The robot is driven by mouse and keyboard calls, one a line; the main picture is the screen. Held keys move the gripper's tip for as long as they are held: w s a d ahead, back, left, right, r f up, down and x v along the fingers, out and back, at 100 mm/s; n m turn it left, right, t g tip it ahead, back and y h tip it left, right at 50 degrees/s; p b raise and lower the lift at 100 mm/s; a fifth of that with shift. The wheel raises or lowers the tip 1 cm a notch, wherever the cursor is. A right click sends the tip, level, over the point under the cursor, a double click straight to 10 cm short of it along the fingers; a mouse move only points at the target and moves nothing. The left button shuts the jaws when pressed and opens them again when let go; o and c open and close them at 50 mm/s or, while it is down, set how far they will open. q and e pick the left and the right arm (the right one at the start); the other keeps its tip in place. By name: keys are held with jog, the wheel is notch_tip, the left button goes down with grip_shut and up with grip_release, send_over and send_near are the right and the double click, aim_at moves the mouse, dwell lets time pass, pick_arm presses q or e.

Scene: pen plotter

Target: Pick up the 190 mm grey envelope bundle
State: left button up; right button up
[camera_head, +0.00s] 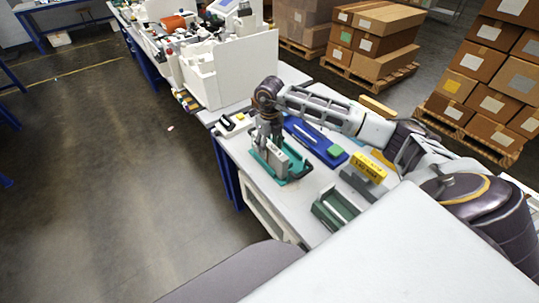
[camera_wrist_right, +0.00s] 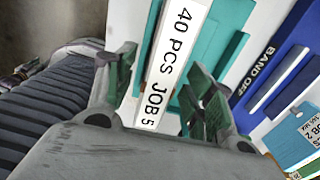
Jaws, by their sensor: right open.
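The grey envelope bundle (camera_head: 277,158) stands in a teal holder (camera_head: 301,169) on the near table. My right gripper (camera_head: 270,138) points down over it from above. In the right wrist view, a bundle (camera_wrist_right: 172,60) with a white strip reading "40 PCS JOB 5" lies between the two spread fingers of my right gripper (camera_wrist_right: 162,92). The fingers are open, one on each side of the strip, and I cannot tell whether either touches it. The teal holder (camera_wrist_right: 215,45) shows beside the bundle. My left gripper is not in view.
A blue "BAND OFF" tray (camera_head: 311,138) with a green block (camera_head: 335,151) lies right of the holder. A yellow-labelled block (camera_head: 369,166) and a dark green tray (camera_head: 325,212) are nearer. A white machine (camera_head: 232,72) stands behind. Boxes on pallets stand beyond the table.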

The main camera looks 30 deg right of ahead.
aim_at(269, 154)
jog(key=shift+f, duration=0.85)
jog(key=shift+w+f+p, duration=0.1)
jog(key=shift+f+p, duration=0.25)
jog(key=shift+f, duration=1.45)
jog(key=shift+c, duration=0.8)
jog(key=c, duration=1)
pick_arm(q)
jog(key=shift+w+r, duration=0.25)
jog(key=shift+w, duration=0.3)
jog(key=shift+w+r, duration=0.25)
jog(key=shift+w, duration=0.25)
pick_arm(e)
jog(key=shift+d, duration=0.1)
grip_shut()
